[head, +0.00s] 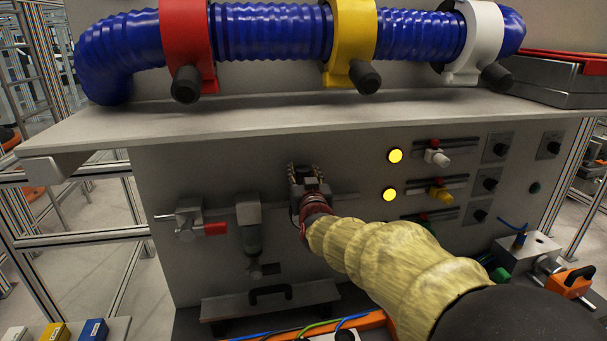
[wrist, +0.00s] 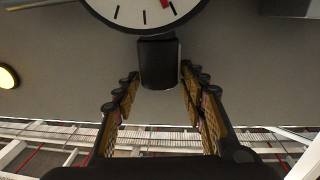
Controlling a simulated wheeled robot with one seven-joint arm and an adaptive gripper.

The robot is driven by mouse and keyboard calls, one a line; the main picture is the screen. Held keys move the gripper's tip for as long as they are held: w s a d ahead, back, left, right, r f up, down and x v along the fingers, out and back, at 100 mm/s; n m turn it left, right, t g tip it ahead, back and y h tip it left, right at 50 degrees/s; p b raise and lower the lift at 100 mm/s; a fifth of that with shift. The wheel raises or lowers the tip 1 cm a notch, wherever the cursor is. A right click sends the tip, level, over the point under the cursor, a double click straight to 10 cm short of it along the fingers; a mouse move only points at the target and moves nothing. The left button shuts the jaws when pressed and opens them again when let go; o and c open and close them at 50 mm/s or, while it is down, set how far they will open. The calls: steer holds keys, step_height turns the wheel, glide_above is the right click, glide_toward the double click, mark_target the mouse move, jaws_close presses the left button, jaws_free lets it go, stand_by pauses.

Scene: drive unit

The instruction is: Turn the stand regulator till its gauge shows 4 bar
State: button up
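The stand regulator's dark knob (wrist: 158,63) shows in the wrist view, just under a round white gauge (wrist: 130,14). The gauge is cut off by the top edge; a few black ticks and a small red mark show, but no numbers, so I cannot tell the pressure. My gripper (wrist: 158,88) is open, with one finger on each side of the knob's near end and small gaps between. In the head view my gripper (head: 308,180) is at the grey panel, and it and my arm hide most of the regulator and the gauge.
A valve with a red handle (head: 214,229) and a filter bowl (head: 250,235) sit left of my gripper. Yellow lamps (head: 395,156) and slider levers are to its right. A shelf (head: 270,118) juts out above, below a blue hose (head: 270,32). A black-handled drawer (head: 270,298) is below.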

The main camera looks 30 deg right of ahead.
steer(key=shift+o, duration=1.1)
steer(key=shift+s, duration=0.1)
steer(key=v, duration=1.1)
steer(key=shift+s+a, duration=0.2)
steer(key=shift+s, duration=0.15)
